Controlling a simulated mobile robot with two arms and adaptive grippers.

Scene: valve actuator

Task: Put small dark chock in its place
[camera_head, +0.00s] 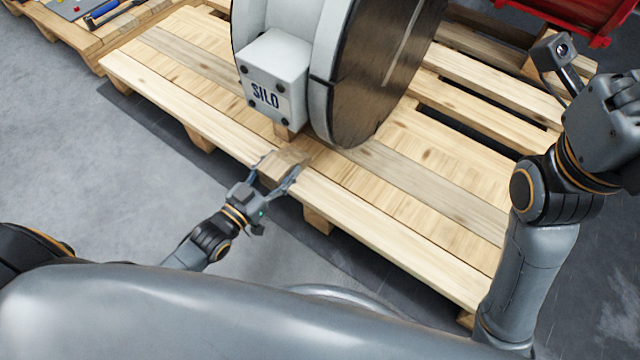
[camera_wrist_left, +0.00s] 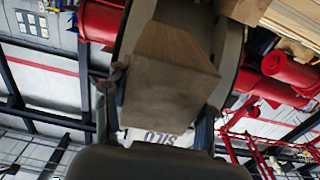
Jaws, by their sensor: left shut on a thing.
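The small dark chock (camera_head: 284,166) is a brown wooden block. My left gripper (camera_head: 281,168) is shut on it, one finger on each side, at the near edge of the pallet below the SILO box. In the left wrist view the chock (camera_wrist_left: 168,85) fills the middle between the fingers, with a grey-brown face towards the camera and a lighter wooden face beyond. I cannot tell whether it touches the pallet. The valve actuator (camera_head: 372,75), a large round body with a white SILO box (camera_head: 272,75), stands on the pallet. My right gripper's fingers are not visible.
The wooden pallet (camera_head: 430,205) has bare boards to the right of the actuator and gaps between slats. A small wooden piece (camera_head: 284,132) shows under the SILO box. A red container (camera_head: 575,15) stands at the back right. Another pallet with tools (camera_head: 110,35) lies at the upper left.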

